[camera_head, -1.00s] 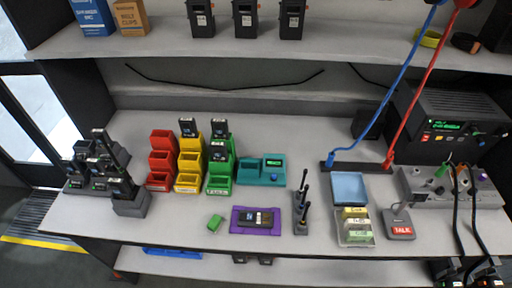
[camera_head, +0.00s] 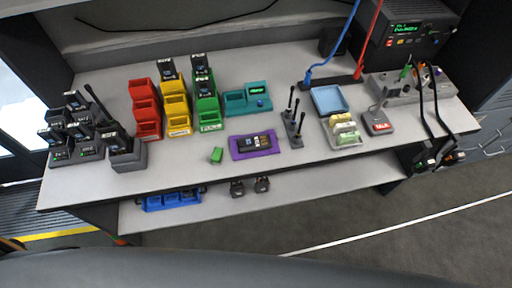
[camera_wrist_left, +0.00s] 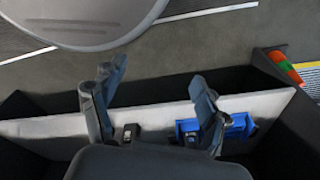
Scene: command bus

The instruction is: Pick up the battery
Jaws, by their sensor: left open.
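Several dark battery-like packs stand in the coloured bins; one pack (camera_head: 200,66) is in the green bins (camera_head: 207,108) and another (camera_head: 168,69) in the yellow bins (camera_head: 177,112). A dark device (camera_head: 256,142) lies on the purple mat (camera_head: 237,155). I cannot tell which item is the battery meant. My left gripper (camera_wrist_left: 156,76) is open in the left wrist view, with nothing seen between its fingers. Behind its fingers are the lower shelf (camera_wrist_left: 60,127), a blue tray (camera_wrist_left: 238,127) and a small dark item (camera_wrist_left: 130,132). My right gripper is not in view.
The lower shelf in the head view (camera_head: 330,183) holds the blue tray (camera_head: 172,202) and two small dark items (camera_head: 237,188). Radios in chargers (camera_head: 126,158) stand at the left; a blue tray (camera_head: 330,99) and power unit (camera_head: 405,28) at the right. Floor is clear at right.

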